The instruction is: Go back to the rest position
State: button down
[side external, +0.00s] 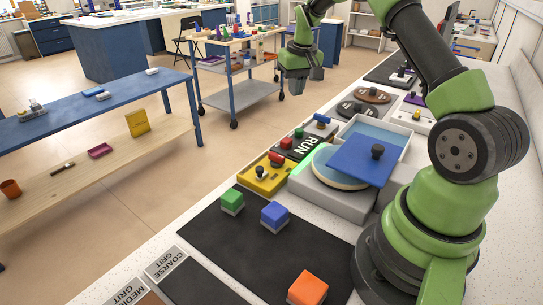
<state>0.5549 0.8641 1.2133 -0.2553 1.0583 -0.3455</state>
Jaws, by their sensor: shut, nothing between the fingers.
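My gripper (301,82) is at the upper middle of the side external view. It hangs pointing down in the air above the far part of the white bench and is shut with nothing in it. My green and black arm reaches up from the right and over to it.
A dark mat (255,255) carries a green block (232,201), a blue block (274,215) and an orange block (307,289). A cart (240,92) stands beyond the bench.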

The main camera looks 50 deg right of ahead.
jog(key=s+a+r+t, duration=0.2)
jog(key=s+a+r, duration=0.1)
jog(key=a+r, duration=0.4)
jog(key=s+a+r+t, duration=0.1)
jog(key=s+a+r, duration=0.2)
jog(key=a+r, duration=0.5)
jog(key=s+a+n+t+y, duration=0.1)
jog(key=s+a, duration=0.4)
jog(key=s, duration=0.3)
jog(key=s+a+t+y, duration=0.1)
jog(key=s+a, duration=0.4)
jog(key=s, duration=0.3)
jog(key=shift+r+n+t+y, duration=0.15)
jog(key=shift+n+t+y, duration=0.15)
jog(key=shift+n+y, duration=0.1)
